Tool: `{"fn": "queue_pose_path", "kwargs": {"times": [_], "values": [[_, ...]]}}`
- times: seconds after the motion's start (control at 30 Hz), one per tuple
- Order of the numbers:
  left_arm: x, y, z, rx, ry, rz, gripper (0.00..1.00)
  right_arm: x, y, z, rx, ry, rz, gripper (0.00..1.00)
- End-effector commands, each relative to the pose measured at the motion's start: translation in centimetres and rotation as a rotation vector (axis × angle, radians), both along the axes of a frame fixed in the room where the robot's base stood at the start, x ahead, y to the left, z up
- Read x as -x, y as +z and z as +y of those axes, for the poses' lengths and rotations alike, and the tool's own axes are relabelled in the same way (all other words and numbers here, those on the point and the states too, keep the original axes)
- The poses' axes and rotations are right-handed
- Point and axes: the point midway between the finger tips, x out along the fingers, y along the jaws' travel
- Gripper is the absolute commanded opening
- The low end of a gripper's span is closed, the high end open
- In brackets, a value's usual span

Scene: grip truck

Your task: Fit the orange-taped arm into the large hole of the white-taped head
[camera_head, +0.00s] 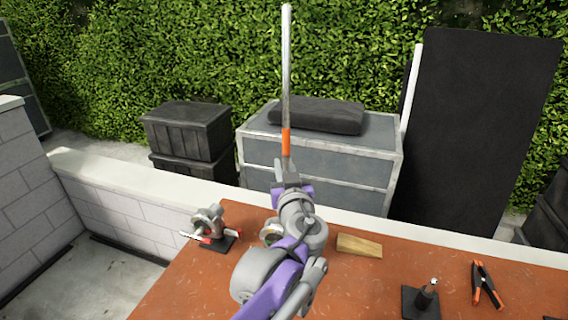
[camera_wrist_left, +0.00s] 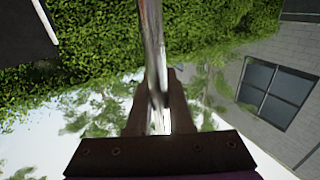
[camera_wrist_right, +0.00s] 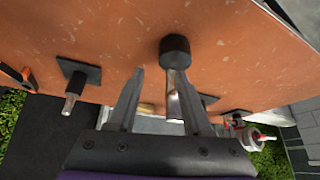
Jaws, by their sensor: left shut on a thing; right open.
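The orange-taped arm (camera_head: 287,85) is a long thin metal rod with a pale upper end and an orange band low down. My left gripper (camera_head: 287,172) is shut on its lower end and holds it nearly upright above the table. The rod (camera_wrist_left: 152,45) also runs between the fingers in the left wrist view. A grey head (camera_head: 208,218) with red and white parts stands on a black base at the table's left. Another head (camera_head: 270,232) is partly hidden behind my left arm; its tape cannot be told. My right gripper (camera_wrist_right: 159,74) is open, seen only in its wrist view.
In the right wrist view a black-topped pin (camera_wrist_right: 175,50) shows near the right finger. A low wall (camera_head: 130,180) borders the table.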

Motion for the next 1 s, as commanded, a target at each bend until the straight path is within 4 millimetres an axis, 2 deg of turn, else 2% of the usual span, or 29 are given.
{"fn": "queue_pose_path", "kwargs": {"times": [0.5, 1.0], "values": [[0.1, -1.3, 0.0, -0.001, 0.000, 0.000, 0.00, 0.0, 0.0, 0.0, 0.000, 0.000, 0.000, 0.50], [0.1, -1.4, 0.0, -0.001, 0.000, 0.000, 0.00, 0.0, 0.0, 0.0, 0.000, 0.000, 0.000, 0.50]]}}
